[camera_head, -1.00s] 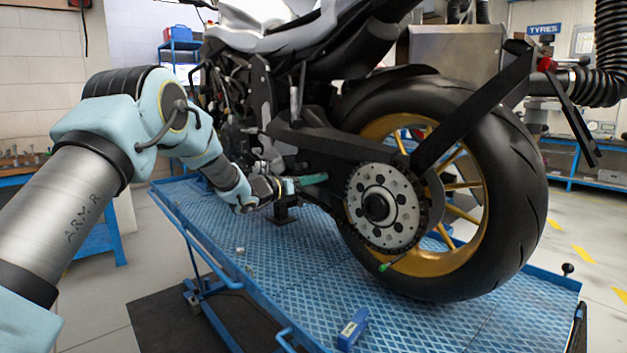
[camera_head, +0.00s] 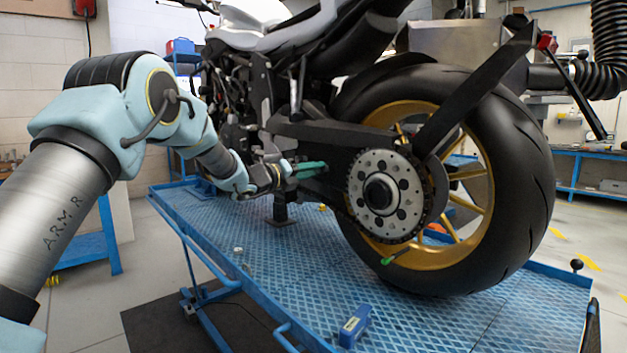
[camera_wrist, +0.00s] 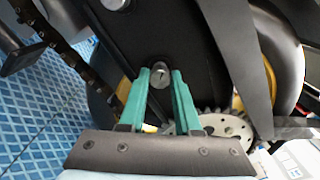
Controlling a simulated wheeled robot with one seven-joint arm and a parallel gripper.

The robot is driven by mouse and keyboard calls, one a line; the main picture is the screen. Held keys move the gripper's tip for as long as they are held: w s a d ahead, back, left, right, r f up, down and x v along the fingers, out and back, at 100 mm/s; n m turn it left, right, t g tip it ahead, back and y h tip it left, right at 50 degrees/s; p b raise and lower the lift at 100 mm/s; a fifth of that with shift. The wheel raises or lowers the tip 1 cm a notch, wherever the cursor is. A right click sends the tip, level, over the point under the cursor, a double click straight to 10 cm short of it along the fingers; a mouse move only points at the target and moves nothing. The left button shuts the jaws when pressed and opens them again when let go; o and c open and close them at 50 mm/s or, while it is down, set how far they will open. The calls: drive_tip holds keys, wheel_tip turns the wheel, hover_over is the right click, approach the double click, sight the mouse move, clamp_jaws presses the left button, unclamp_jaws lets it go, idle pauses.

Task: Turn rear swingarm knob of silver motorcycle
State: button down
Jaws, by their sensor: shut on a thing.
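The silver motorcycle (camera_head: 270,40) stands on a blue lift table, its rear wheel to the right in the head view. Its black swingarm (camera_head: 340,143) runs forward from the wheel hub. In the wrist view a small round grey knob (camera_wrist: 160,75) sits on the black swingarm face (camera_wrist: 150,40). My gripper (camera_wrist: 160,78) has its two green fingers on either side of this knob and is shut on it. In the head view my gripper (camera_head: 322,167) reaches the swingarm left of the sprocket (camera_head: 388,195); the knob is hidden there.
A chain (camera_wrist: 70,50) and the toothed sprocket (camera_wrist: 225,125) are close to my fingers in the wrist view. The rear tyre (camera_head: 525,180) is at the right.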

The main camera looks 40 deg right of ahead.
drive_tip(key=shift+f+n+p, duration=0.2)
drive_tip(key=shift+n+p, duration=5.55)
drive_tip(key=shift+n, duration=9.95)
drive_tip(key=shift+s, duration=0.1)
drive_tip(key=c, duration=0.6)
unclamp_jaws()
